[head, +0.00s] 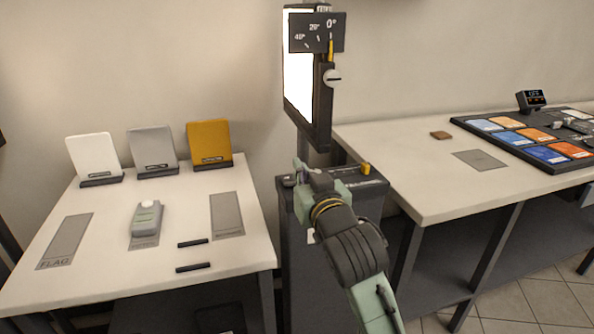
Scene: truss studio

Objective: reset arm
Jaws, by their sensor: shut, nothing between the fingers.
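My arm reaches up from the bottom of the head view, in front of a dark cabinet (368,202) between two tables. My gripper (299,165) is at the arm's far end, over the cabinet's top near its left side. Its fingers look small and close together, and I see nothing held in them. Whether it touches the cabinet top I cannot tell.
A lit panel (298,80) with an angle dial (317,32) stands just behind my gripper. The left table (105,215) holds three upright cards and a grey-green device (146,222). The right table (420,185) holds a black tray (485,137) of coloured swatches.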

